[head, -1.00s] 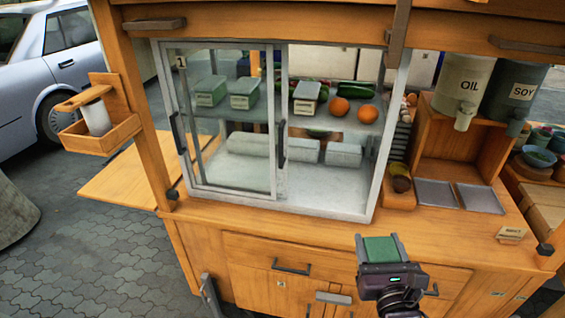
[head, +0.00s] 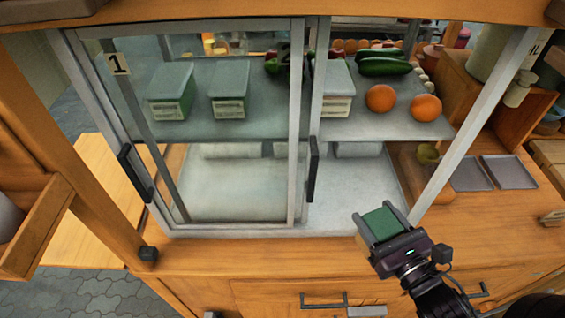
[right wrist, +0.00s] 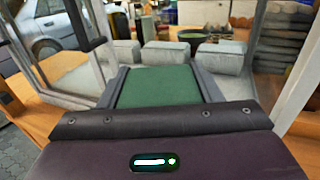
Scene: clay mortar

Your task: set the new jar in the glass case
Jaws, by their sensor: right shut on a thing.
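My right gripper (head: 380,222) is shut on a green-topped jar (head: 384,226), one finger on each side of it. It holds the jar in front of the lower right part of the glass case (head: 240,232). In the right wrist view, the jar's green top (right wrist: 158,86) shows between the fingers; its lower part is hidden. The case's sliding panels overlap at the left, and its right side stands open. My left gripper is not in view.
Oranges (head: 381,98) and cucumbers (head: 386,67) lie on the upper shelf's right. Pale blocks (head: 357,149) sit at the back of the lower level, with bare floor (head: 345,190) before them. A door handle (head: 313,172) and the right post (head: 470,130) flank the opening.

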